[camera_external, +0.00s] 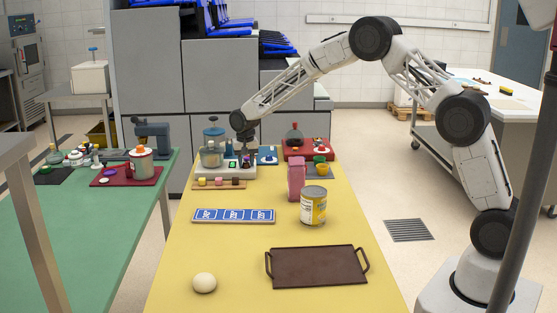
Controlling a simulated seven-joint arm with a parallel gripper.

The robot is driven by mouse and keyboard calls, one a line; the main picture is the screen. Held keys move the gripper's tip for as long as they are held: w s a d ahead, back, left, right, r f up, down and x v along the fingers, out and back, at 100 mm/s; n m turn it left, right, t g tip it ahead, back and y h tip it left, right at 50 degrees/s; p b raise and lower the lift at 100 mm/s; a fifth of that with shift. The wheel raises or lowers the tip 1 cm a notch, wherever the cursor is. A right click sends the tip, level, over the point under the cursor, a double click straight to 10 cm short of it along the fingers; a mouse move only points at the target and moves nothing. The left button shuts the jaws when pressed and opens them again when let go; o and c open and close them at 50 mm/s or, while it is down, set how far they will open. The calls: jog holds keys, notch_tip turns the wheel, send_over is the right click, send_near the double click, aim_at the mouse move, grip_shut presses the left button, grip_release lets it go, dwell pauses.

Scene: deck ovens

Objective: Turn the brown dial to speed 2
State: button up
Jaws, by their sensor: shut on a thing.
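My gripper (247,158) reaches down at the far end of the yellow table, over the right part of a pale machine (208,171) with a clear, lidded jar (213,150) and a small green display (232,165). It is shut on a small knob there, which I take to be the brown dial. The fingers and arm end cover most of the knob, so its colour, its pointer and any speed marks are too small or hidden to read.
A blue plate (267,156) and a red machine (307,154) stand right of my gripper. A pink bottle (297,179), yellow can (313,206), blue labelled strip (233,216), brown tray (317,267) and dough ball (204,283) stand nearer. The table between them is clear.

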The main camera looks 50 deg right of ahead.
aim_at(246, 163)
jog(key=o, duration=0.9)
jog(key=shift+r, duration=0.1)
jog(key=shift+r, duration=3.85)
